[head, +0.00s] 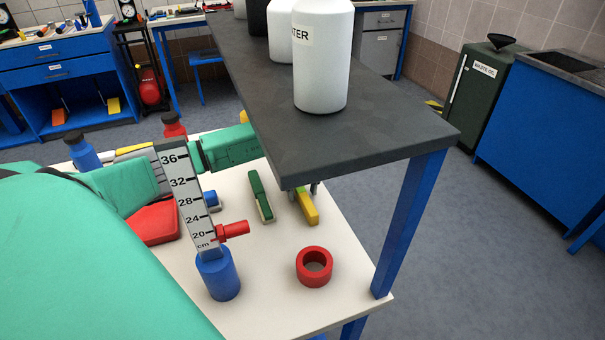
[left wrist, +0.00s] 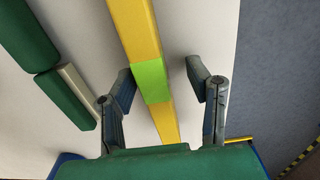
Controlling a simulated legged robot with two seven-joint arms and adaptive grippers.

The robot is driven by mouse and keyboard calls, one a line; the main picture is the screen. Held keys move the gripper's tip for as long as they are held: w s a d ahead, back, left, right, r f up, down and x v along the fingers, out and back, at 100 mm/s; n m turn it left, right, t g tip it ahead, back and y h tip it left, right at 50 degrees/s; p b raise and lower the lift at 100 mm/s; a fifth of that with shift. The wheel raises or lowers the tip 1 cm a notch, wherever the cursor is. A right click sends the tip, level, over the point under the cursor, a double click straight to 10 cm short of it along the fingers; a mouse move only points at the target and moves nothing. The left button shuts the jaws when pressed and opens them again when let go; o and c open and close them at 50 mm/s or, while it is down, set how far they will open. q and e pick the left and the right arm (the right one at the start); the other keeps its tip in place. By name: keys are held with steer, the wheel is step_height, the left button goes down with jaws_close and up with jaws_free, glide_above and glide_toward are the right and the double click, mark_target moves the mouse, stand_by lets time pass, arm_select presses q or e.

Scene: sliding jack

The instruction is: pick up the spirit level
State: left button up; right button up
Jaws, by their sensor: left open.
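The spirit level (head: 307,208) is a yellow bar lying on the white lower tabletop, partly hidden under the dark upper shelf in the head view. In the left wrist view the spirit level (left wrist: 140,32) shows a bright green middle section. My left gripper (head: 302,189) reaches under the shelf, with only its fingertips showing there. In the left wrist view my left gripper (left wrist: 160,76) is open, with one finger on each side of the bar near the green section. The left-hand finger looks closer to the bar. I cannot tell whether it touches. My right gripper is not in view.
A green and pale tool (head: 260,195) lies left of the level. A red ring (head: 314,267) and a blue base (head: 218,275) with an upright scale (head: 185,195) stand nearer. The dark shelf (head: 350,135) overhangs, carrying a white bottle (head: 322,65).

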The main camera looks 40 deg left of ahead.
arm_select(q)
steer(key=shift+a, duration=0.25)
steer(key=shift+c, duration=0.4)
steer(key=shift+a+f, duration=0.15)
steer(key=shift+a, duration=0.05)
steer(key=c, duration=0.7)
steer(key=shift+s+a+f, duration=0.1)
steer(key=shift+a, duration=0.1)
jaws_close()
